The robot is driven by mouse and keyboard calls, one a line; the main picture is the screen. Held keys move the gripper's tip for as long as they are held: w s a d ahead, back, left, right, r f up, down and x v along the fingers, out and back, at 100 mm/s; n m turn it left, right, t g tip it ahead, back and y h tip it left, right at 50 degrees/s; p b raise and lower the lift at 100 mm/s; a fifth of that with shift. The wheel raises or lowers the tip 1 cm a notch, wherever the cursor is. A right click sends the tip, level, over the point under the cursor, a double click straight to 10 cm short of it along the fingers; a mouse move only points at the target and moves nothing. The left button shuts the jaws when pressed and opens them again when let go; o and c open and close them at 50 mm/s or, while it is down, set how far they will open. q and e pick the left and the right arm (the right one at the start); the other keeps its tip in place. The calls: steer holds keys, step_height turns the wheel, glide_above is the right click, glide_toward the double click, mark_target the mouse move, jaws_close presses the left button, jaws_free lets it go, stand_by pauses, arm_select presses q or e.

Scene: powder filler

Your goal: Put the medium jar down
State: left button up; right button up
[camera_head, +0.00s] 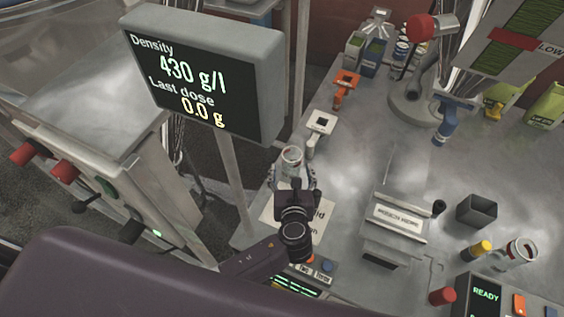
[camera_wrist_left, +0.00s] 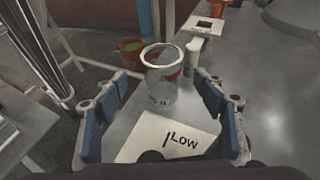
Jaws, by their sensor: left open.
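A clear glass jar (camera_head: 291,158) with a red mark stands upright on the table near its left edge, just past my left gripper (camera_head: 295,183). In the left wrist view the jar (camera_wrist_left: 162,88) stands beyond and between the two spread blue-padded fingers, with a visible gap on each side. My left gripper is open and empty. I cannot read the jar's label, so I cannot tell its size name. A second clear jar (camera_head: 517,252) with red marks stands at the far right. My right gripper is not in view.
A grey box unit (camera_head: 395,216) stands to the right. The density display (camera_head: 205,75) rises at the left.

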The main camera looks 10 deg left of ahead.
mark_target(292, 164)
arm_select(q)
steer(key=x, duration=0.5)
steer(key=shift+w+r, duration=0.15)
steer(key=shift+w, duration=0.55)
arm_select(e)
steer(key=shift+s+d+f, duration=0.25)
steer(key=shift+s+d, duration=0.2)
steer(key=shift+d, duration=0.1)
arm_select(q)
steer(key=shift+c, duration=0.2)
steer(key=c, duration=1.4)
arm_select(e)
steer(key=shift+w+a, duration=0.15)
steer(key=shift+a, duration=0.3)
arm_select(q)
steer(key=shift+o, duration=0.2)
